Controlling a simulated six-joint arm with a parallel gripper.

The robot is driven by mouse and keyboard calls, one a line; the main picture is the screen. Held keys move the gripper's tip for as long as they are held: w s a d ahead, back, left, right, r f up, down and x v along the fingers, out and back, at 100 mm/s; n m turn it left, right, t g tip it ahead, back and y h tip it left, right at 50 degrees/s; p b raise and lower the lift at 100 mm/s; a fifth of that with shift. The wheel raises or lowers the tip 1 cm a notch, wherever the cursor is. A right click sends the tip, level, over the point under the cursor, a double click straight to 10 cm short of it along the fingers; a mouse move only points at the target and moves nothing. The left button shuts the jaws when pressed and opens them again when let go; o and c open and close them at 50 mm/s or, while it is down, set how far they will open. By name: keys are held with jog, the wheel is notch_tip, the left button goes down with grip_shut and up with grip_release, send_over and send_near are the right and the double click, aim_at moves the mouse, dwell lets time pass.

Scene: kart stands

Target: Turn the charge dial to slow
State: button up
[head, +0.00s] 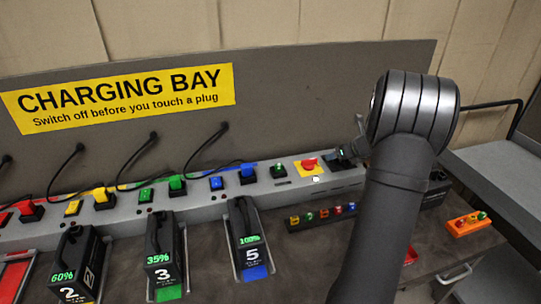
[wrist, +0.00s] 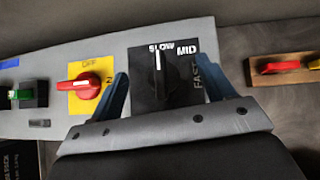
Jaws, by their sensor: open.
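The charge dial (wrist: 158,80) is a dark knob on a black plate in the wrist view. Its white pointer line points up at the word SLOW. MID is to the right of SLOW, and FAST runs down the right side. My gripper (wrist: 163,82) is open, with one blue-grey finger on each side of the dial. The fingers look apart from the knob, but whether either touches it is hard to tell. The knob's lower part is hidden by my gripper.
Left of the dial is a red rotary switch (wrist: 84,86) on a yellow plate, also in the head view (head: 309,163). A green rocker switch (wrist: 21,95) is further left. A wooden block (wrist: 281,69) with coloured pieces lies right. Battery packs (head: 164,250) stand along the bench.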

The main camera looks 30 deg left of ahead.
jog(key=shift+s+a+m+t+h, duration=0.1)
jog(key=shift+m+t+h, duration=0.2)
jog(key=shift+m, duration=0.2)
jog(key=v, duration=1.8)
jog(key=w+a+r+n+g+h, duration=0.1)
jog(key=a+r+n+h, duration=0.15)
jog(key=a+n, duration=0.45)
jog(key=w+a+r+n+g+h, duration=0.1)
jog(key=a+n+h, duration=0.15)
jog(key=n, duration=0.85)
jog(key=w+d+x, duration=0.1)
jog(key=x, duration=0.9)
jog(key=s+a+v, duration=0.1)
jog(key=v, duration=1)
jog(key=s+a+f+n+g, duration=0.1)
jog(key=s+a+f+n, duration=0.2)
jog(key=s+a+n, duration=0.2)
jog(key=s+a+f+n+g, duration=0.1)
jog(key=s+a+f+n, duration=0.3)
jog(key=s+a, duration=0.5)
jog(key=s+n, duration=0.2)
jog(key=s, duration=0.1)
jog(key=shift+f+g+h, duration=0.3)
jog(key=shift+g, duration=0.1)
